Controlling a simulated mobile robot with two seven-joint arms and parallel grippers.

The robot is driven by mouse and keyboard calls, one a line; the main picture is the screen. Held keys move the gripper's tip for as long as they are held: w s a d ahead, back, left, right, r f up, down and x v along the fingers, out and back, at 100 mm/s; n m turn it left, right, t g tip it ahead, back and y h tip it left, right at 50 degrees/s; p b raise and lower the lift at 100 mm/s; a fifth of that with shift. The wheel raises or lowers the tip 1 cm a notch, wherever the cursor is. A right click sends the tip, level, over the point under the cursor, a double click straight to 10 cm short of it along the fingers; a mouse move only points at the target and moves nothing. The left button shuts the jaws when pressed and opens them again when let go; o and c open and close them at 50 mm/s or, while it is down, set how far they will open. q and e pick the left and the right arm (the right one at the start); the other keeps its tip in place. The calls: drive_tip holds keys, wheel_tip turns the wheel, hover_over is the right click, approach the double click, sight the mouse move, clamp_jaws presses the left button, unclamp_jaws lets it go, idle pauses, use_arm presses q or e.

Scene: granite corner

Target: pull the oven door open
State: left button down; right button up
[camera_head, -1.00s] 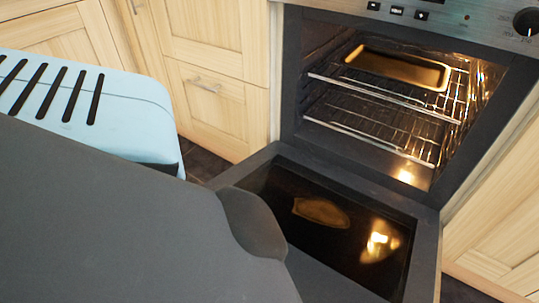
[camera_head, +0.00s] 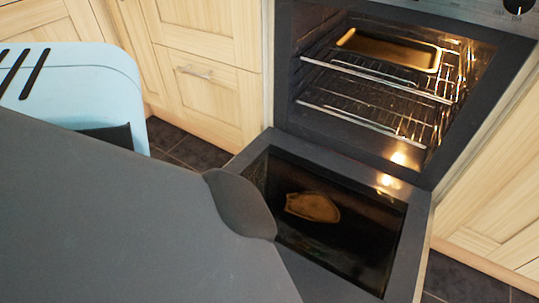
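The oven (camera_head: 345,120) stands at the right of the head view with its cavity exposed. Its door (camera_head: 415,245) is swung down and lies far open, with a dark glass panel showing reflections. A large dark grey part, which seems to be my own arm, covers the lower left and overlaps the left side of the door. Whether it touches the door cannot be told. Neither gripper shows, and the door's handle is not visible.
A golden baking tray (camera_head: 390,50) rests on the upper wire rack (camera_head: 375,75) inside the lit oven. Wooden cabinets flank the oven, with a drawer (camera_head: 210,95) at left. Dark floor tiles (camera_head: 190,150) show between.

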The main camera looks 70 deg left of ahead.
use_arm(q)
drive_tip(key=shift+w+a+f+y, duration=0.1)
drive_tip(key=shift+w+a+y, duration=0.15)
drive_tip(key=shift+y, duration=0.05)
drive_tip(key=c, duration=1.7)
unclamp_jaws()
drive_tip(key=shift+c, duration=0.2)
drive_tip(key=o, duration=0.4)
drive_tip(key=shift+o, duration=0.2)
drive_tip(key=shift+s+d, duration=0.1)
